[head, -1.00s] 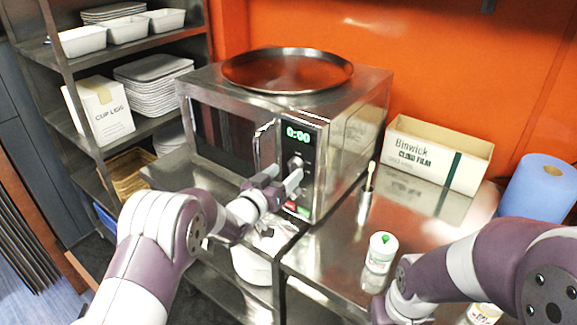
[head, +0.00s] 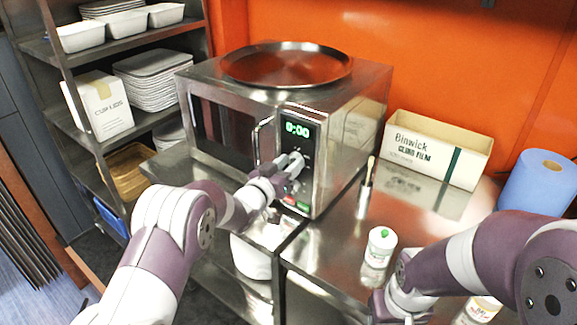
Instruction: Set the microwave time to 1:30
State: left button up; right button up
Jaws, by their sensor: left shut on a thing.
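The steel microwave (head: 228,95) stands on the steel counter with its door shut. Its green display (head: 297,130) reads 0:00. Below the display is the control dial (head: 298,158), mostly hidden by my left gripper. My left gripper (head: 292,168) is at the control panel, with its fingers shut on the dial. Green and red buttons (head: 295,205) show lower on the panel, below the gripper. My right arm comes in at the lower right; its gripper's fingers are not visible.
A large round steel tray (head: 287,64) lies on top of the microwave. On the counter to the right stand a cling film box (head: 437,150), a blue paper roll (head: 538,190), a brush (head: 367,185) and a white jar with a green top (head: 380,247). A shelf rack stands left.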

pick_arm(q)
jog(key=shift+f+m+h+b, duration=0.2)
jog(key=shift+m+h+b, duration=0.15)
jog(key=shift+m+b, duration=4.55)
jog(key=shift+f+m+h+b, duration=0.15)
jog(key=shift+m+h+b, duration=0.2)
jog(key=shift+m+b, duration=4.55)
jog(key=shift+n+b, duration=0.6)
jog(key=shift+b, duration=0.2)
jog(key=o, duration=1.1)
jog(key=shift+r, duration=0.1)
jog(key=shift+c, duration=0.2)
jog(key=shift+s, duration=0.1)
jog(key=b+v, duration=0.1)
jog(key=v, duration=1.1)
jog(key=shift+s+a, duration=0.2)
jog(key=shift+s, duration=0.05)
